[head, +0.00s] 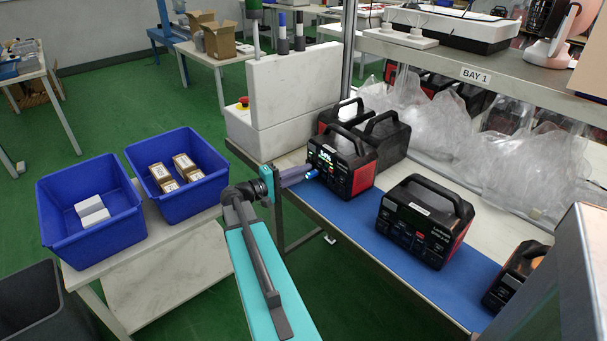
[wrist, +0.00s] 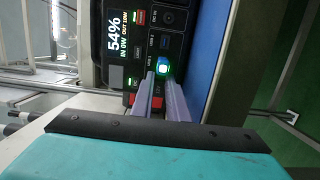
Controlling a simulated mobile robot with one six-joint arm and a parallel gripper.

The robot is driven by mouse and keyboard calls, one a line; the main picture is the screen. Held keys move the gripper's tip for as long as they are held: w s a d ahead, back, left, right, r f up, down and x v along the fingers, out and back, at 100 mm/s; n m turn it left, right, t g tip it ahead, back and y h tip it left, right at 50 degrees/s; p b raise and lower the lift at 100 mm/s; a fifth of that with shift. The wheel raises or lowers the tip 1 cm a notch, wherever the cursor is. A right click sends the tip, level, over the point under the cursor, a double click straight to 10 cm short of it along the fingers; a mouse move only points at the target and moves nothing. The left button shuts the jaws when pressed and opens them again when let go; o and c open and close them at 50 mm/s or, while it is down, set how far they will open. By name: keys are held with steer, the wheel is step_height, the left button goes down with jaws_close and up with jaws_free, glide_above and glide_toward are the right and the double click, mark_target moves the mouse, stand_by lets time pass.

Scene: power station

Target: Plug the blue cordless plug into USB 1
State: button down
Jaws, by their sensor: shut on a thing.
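The blue cordless plug (head: 311,174) is between the fingertips of my gripper (head: 303,176), at the front of the lit power station (head: 345,163). In the wrist view, my gripper (wrist: 161,80) is shut on the plug (wrist: 163,68), whose end glows white-blue with a green-cyan halo. The power station's panel (wrist: 118,65) appears turned sideways, with a display reading 54%. The plug's end is over or against the panel by the column of USB ports. A blue port (wrist: 165,42) shows beside it. The port behind the plug is hidden, and I cannot tell whether the plug is inserted.
A second power station (head: 426,220) stands to the right on the blue mat (head: 375,245), with another at the far right edge. Two blue bins (head: 90,211) with boxes stand on the left table. A white block-shaped machine (head: 290,90) stands behind my gripper.

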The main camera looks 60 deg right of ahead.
steer(key=c, duration=1.7)
jaws_free()
steer(key=shift+a, duration=0.1)
steer(key=b+v, duration=0.1)
steer(key=v, duration=1.2)
steer(key=shift+w+a, duration=0.15)
steer(key=shift+a, duration=0.1)
